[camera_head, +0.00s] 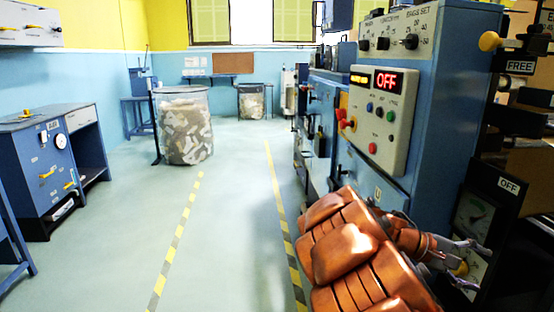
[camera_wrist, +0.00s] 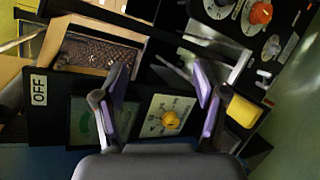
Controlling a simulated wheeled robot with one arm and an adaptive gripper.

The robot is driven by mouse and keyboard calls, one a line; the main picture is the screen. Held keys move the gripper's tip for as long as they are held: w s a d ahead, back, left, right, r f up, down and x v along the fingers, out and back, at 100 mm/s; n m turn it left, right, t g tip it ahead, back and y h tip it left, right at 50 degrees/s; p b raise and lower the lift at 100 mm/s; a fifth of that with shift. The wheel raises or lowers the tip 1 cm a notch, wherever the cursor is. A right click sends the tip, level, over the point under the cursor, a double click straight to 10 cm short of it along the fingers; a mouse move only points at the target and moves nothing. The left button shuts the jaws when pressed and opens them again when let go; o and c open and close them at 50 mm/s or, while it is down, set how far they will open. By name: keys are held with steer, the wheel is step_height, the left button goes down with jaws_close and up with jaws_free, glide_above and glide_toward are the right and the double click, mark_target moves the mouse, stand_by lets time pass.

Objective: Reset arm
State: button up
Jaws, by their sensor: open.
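My arm (camera_head: 345,250), with copper-coloured segments, reaches in from the bottom right of the head view. My gripper (camera_head: 470,262) is at its end, close to a dark panel with an OFF label (camera_head: 509,185). In the wrist view my gripper (camera_wrist: 162,78) shows its two purple-padded fingers spread apart, with nothing held between them. Beyond the fingers is a panel with a yellow knob on a dial (camera_wrist: 171,119). A green-faced gauge (camera_wrist: 85,122) shows to the left, partly behind the left finger. Whether the fingers touch the panel is unclear.
A yellow block (camera_wrist: 243,111) is right of the right finger. The floor (camera_head: 225,220) between striped lines is clear. A bin (camera_head: 183,125) stands further back.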

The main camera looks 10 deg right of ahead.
steer(key=s+a+r+m+t+y+p, duration=0.1)
steer(key=s+a+r+y+p, duration=0.25)
steer(key=s+a, duration=0.2)
steer(key=s+a+r+m+y+p, duration=0.2)
steer(key=s+a+r+p, duration=0.1)
steer(key=s+a+p, duration=0.25)
steer(key=s+a+r+y+p, duration=0.2)
steer(key=s+a+p, duration=0.1)
steer(key=a, duration=0.3)
steer(key=s+a+r+n+t+y+p, duration=0.1)
steer(key=s+a+y+p, duration=0.2)
steer(key=a, duration=0.4)
steer(key=s+a+r+t+y+p, duration=0.1)
steer(key=s+a+r+y+p, duration=0.1)
steer(key=a, duration=0.5)
steer(key=s+y+p, duration=0.1)
steer(key=s+p, duration=0.1)
steer(key=s, duration=0.1)
steer(key=shift+s+r, duration=0.35)
